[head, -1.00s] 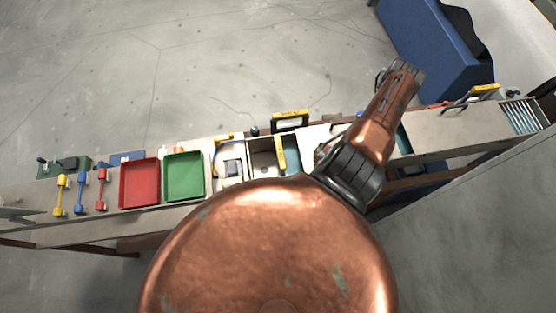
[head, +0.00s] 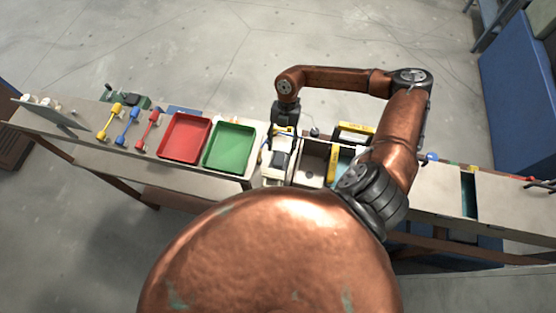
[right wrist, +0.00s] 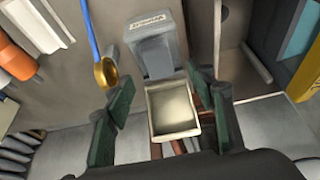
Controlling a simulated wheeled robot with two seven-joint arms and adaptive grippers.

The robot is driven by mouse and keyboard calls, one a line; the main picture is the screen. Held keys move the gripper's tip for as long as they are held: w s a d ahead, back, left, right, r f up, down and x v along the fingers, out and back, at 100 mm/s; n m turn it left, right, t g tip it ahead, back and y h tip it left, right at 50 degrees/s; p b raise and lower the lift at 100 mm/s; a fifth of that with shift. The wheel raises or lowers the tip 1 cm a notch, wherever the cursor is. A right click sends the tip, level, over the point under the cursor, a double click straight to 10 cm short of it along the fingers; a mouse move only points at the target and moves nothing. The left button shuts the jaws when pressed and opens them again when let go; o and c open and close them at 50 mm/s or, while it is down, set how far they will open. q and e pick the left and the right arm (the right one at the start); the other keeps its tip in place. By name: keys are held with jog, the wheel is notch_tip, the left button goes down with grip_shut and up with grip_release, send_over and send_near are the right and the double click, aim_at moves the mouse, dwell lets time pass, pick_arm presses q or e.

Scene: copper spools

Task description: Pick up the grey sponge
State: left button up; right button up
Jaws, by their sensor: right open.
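I cannot pick out a grey sponge with certainty. A grey block (right wrist: 158,52) with a white label stands in the right wrist view, with a cream square open box (right wrist: 172,108) in front of it. My right gripper (right wrist: 160,90) is open, its dark green finger pads on either side of this box, with nothing visibly clamped. In the head view, my right gripper (head: 284,122) points down over the bench just right of the green tray, above a pale item with a dark top (head: 279,158). My left gripper is not in view.
A red tray (head: 184,138) and green tray (head: 230,147) lie left of the right gripper. An orange item (right wrist: 14,60) is at the far left. A yellow-edged bin (head: 334,163) is to the right.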

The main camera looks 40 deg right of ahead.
aim_at(279, 158)
jog(key=shift+s+a+f, duration=0.1)
jog(key=shift+a+f, duration=0.15)
jog(key=shift+f, duration=0.1)
jog(key=p+x, duration=0.2)
jog(key=x, duration=0.2)
jog(key=shift+f, duration=0.5)
jog(key=shift+c, duration=0.4)
jog(key=shift+c, duration=0.8)
jog(key=c, duration=0.8)
